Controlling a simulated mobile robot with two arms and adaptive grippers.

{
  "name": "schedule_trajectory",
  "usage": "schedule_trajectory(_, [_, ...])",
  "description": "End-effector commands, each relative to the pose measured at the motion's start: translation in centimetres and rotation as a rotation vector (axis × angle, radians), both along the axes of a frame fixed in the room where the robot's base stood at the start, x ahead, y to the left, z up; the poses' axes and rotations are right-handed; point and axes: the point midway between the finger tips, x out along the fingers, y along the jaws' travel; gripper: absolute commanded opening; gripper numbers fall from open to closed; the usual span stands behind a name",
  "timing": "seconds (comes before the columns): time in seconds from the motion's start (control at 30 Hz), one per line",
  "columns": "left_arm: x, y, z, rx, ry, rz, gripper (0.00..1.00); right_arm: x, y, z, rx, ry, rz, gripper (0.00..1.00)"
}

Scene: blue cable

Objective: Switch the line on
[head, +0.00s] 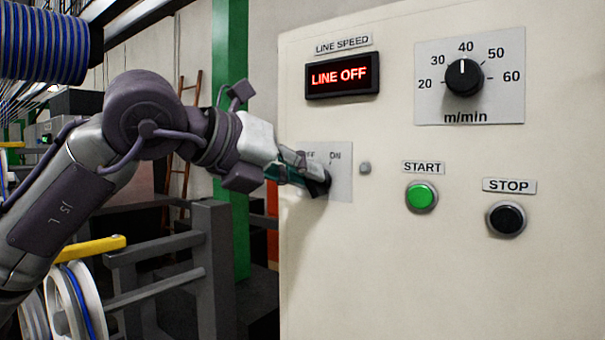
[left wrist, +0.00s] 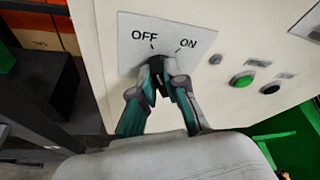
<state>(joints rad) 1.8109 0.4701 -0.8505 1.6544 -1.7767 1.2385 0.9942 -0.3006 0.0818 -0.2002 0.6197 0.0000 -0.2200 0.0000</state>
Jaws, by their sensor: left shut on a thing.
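The black OFF/ON rotary switch (left wrist: 155,63) sits on a light plate (left wrist: 199,57) on the cream control panel (head: 400,270). My left gripper (left wrist: 160,82) is shut on the switch knob, with one finger on each side. In the head view the same gripper (head: 314,178) reaches the switch from the left and covers most of it. The fingers hide much of the knob, so I cannot tell its exact angle. The display (head: 342,76) above reads LINE OFF in red. My right gripper is not in view.
To the right of the switch are a green START button (head: 421,196), a black STOP button (head: 506,218) and a line speed dial (head: 463,78) pointing near 40. A small grey stud (head: 365,168) is beside the switch plate. Grey rails (head: 160,247) stand at lower left.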

Motion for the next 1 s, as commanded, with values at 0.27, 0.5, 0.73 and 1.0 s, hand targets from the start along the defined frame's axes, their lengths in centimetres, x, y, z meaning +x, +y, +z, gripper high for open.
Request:
schedule_trajectory(0.27, [0.0,-0.3,-0.3,0.063,-0.037,-0.001,0.00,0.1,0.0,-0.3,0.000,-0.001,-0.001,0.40])
schedule_trajectory(0.5, [-0.1,-0.4,-0.4,0.204,-0.137,-0.001,0.00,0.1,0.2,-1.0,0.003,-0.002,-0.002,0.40])
schedule_trajectory(0.73, [-0.2,-0.6,-0.5,0.380,-0.263,0.000,0.00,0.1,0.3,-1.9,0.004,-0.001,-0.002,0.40])
schedule_trajectory(1.0, [-0.3,-0.8,-0.6,0.584,-0.409,-0.001,0.00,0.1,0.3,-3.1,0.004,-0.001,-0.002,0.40])
